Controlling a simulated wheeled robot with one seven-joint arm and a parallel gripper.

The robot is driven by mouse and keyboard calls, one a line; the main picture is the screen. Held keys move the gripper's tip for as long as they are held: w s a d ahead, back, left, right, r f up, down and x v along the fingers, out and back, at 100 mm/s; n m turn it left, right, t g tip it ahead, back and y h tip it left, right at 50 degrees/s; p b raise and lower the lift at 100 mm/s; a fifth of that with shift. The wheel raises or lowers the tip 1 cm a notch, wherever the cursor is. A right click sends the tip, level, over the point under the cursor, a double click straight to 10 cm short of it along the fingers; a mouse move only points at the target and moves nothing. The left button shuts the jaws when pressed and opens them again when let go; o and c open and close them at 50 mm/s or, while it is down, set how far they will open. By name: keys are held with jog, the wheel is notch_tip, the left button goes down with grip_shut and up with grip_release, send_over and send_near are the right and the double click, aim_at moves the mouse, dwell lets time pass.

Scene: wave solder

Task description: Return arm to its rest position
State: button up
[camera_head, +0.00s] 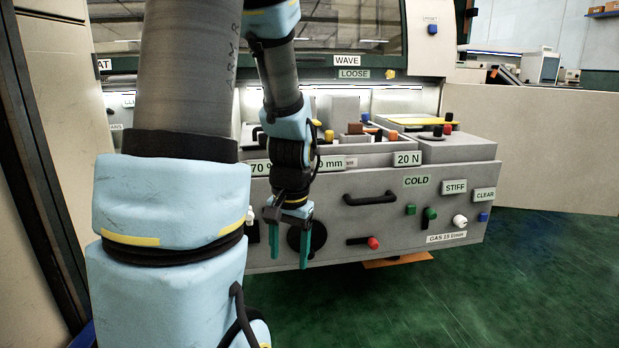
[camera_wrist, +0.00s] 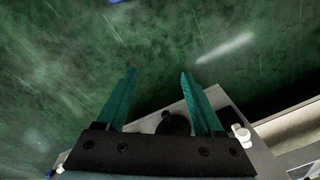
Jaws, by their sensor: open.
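My gripper (camera_head: 289,243) hangs with its two green fingers pointing down in front of the grey machine's front panel (camera_head: 340,236). The fingers stand apart with nothing between them. In the wrist view my gripper (camera_wrist: 158,98) is open over the green floor (camera_wrist: 60,50). A dark round knob (camera_wrist: 173,124) shows between and behind the fingers there. My arm comes down from the top of the head view and covers much of its left side.
The front panel carries a dark handle (camera_head: 370,199), a red-tipped lever (camera_head: 372,242), green knobs and a white knob (camera_head: 459,221). Small blocks and tools lie on the machine's top. An open panel (camera_head: 560,150) stands at the right. The green floor at the lower right is clear.

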jog(key=s+a+r+n+p, duration=0.2)
jog(key=s+a+r+n, duration=0.1)
jog(key=s+r+n, duration=0.1)
notch_tip(320, 180, up, 36)
jog(key=p, duration=3.6)
jog(key=shift+d+r+m+t+h, duration=0.15)
jog(key=shift+d+m+t+h, duration=0.15)
jog(key=shift+t+h, duration=0.1)
